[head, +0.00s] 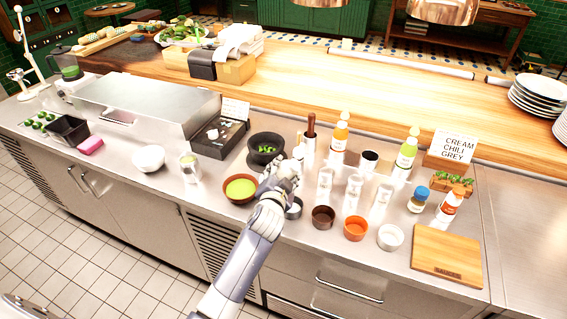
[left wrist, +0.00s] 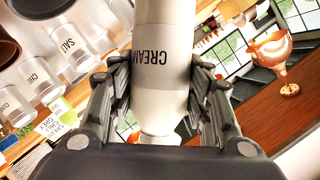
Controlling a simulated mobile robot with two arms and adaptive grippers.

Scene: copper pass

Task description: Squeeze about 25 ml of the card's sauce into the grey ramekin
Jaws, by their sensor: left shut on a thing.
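My left gripper (head: 283,174) is shut on a white bottle (left wrist: 162,70) marked CREAM. In the left wrist view its lettering is upside down while the jar labels behind read upright, so the bottle looks inverted. The gripper mostly hides the bottle in the head view. A grey ramekin (head: 294,209) shows partly just beside and below the gripper, half covered by my arm. The card (head: 457,147) reads CREAM, CHILI, GREY. My right gripper is not in view.
A brown ramekin (head: 323,217), an orange one (head: 355,228) and a white one (head: 390,237) stand to the right. A bowl of green sauce (head: 240,188) and a dark mortar (head: 265,149) are close left. Labelled jars (head: 353,190) stand behind. A cutting board (head: 446,255) lies at right.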

